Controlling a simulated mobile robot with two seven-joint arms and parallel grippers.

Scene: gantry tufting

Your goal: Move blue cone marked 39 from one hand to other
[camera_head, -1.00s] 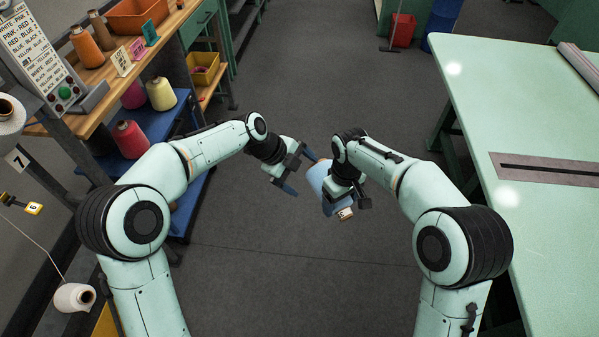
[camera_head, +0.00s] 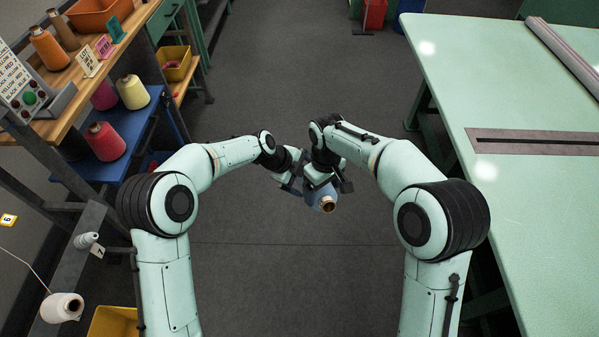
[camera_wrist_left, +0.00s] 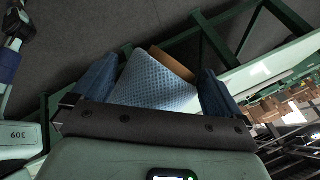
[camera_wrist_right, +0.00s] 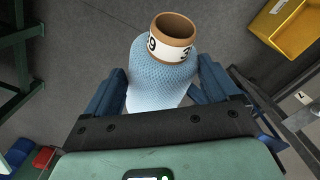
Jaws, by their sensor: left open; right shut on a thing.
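The blue cone (camera_head: 318,196) hangs in the air between my two arms in the head view. Its brown tube end and white band with partly visible digits show in the right wrist view (camera_wrist_right: 165,62). My right gripper (camera_head: 322,184) is shut on the cone, with a blue finger on each side of it. My left gripper (camera_head: 296,186) is open and close at the cone's left. In the left wrist view the cone (camera_wrist_left: 155,82) lies between the open left fingers; I cannot tell whether they touch it.
A pale green table (camera_head: 520,190) stands at the right. At the left is a shelf with cones, among them a red cone (camera_head: 105,141) and a yellow cone (camera_head: 132,92). A yellow bin (camera_head: 112,323) is at the lower left. The floor between is clear.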

